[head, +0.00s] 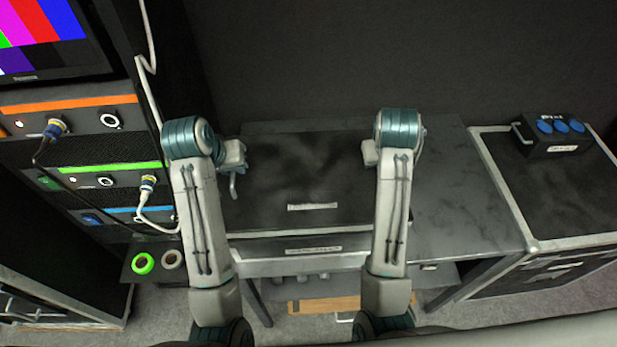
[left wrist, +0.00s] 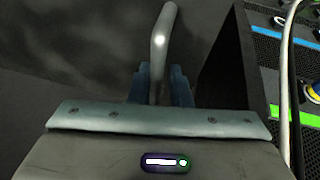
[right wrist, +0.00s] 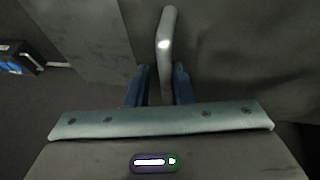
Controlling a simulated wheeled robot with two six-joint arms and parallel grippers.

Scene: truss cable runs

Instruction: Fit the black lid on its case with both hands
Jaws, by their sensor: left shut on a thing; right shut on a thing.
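The black lid (head: 300,170) is a wide dark panel with a pale label near its front edge, seen between my arms in the head view. My left gripper (head: 234,170) is shut on a grey bar handle at the lid's left side; the handle (left wrist: 160,45) stands between blue fingers in the left wrist view. My right gripper (head: 370,155) is shut on a matching handle (right wrist: 166,40) at the right side. The case (head: 270,246) shows below the lid's front edge as a dark front with a label and pale trim. I cannot tell whether lid and case touch.
A rack (head: 98,152) with a colour-bar monitor (head: 50,35) and cables stands at the left. Green and grey tape rolls (head: 143,263) lie beside it. The dark table (head: 465,190) is clear at right. A road case (head: 560,190) carries a black box with blue knobs (head: 550,145).

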